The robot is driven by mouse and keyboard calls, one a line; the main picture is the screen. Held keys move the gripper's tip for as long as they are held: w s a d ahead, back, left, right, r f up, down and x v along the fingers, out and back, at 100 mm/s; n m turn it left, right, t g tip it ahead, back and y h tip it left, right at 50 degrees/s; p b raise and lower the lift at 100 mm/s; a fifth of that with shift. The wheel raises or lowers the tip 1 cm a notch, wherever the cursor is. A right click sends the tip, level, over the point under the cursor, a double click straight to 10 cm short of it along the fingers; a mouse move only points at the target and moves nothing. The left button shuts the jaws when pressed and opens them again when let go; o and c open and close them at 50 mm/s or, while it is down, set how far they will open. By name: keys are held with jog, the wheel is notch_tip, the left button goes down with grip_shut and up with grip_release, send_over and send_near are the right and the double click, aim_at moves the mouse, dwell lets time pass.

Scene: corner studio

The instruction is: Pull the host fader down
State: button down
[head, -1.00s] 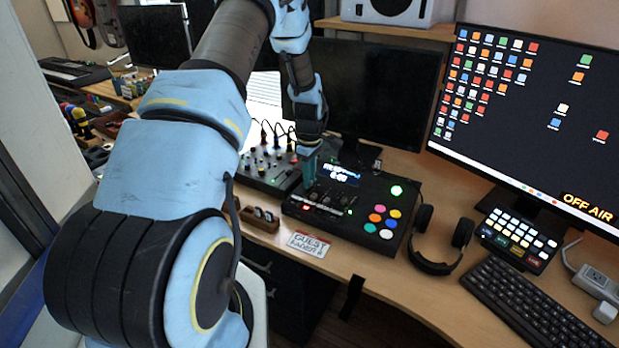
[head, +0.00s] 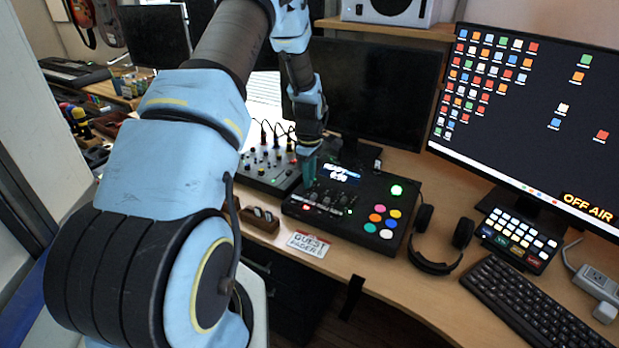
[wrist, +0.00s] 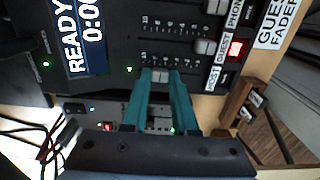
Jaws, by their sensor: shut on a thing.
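The black console (head: 372,188) stands on the desk in the head view. In the wrist view, its host fader cap (wrist: 160,75) lies between the teal fingertips of my gripper (wrist: 160,78), which is shut on it. The cap sits up its slot, well away from the HOST label (wrist: 214,77). The guest fader cap (wrist: 205,47) beside it sits close to its own label, near a lit red button (wrist: 237,48). In the head view my gripper (head: 308,180) reaches down onto the console's left part; the held cap is too small to make out there.
A small mixer (head: 268,168) with cables is left of the console. A card reading GUEST FADER (head: 308,243) lies at its front, beside a wooden holder (head: 260,219). Headphones (head: 436,250), a keyboard (head: 530,305) and a monitor (head: 530,115) are to the right.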

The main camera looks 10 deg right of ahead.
jog(key=shift+s+a, duration=0.75)
jog(key=shift+s, duration=0.25)
jog(key=c, duration=0.7)
grip_release()
notch_tip(320, 180, up, 11)
jog(key=b, duration=0.3)
